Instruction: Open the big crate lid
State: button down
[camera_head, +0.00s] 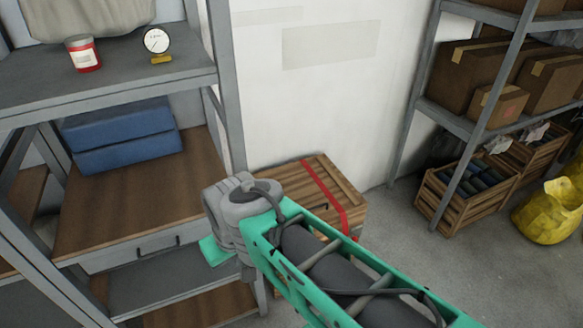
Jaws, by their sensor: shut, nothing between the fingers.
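The big wooden crate (352,217) stands on the floor against the white wall, right of the near shelf unit. Its slatted lid (285,180) lies flat and looks shut. A red band (322,187) runs across the lid and a dark slot shows near its right part. My grey and green arm crosses in front and hides the crate's front and lower left. My gripper is not visible, so its place relative to the lid cannot be told.
A metal shelf unit (110,104) at left holds a red can (83,54), a gauge (156,42) and blue cases (122,135). A right-hand rack bears cardboard boxes (490,75); slatted crates (465,195) and a yellow sack (551,211) sit low. Grey floor (390,235) is clear between.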

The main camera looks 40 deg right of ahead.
aim_at(315, 183)
jog(key=z, duration=1.05)
jog(key=k, duration=0.4)
jog(key=z, duration=0.5)
jog(key=i, duration=1.4)
jog(key=u, duration=0.55)
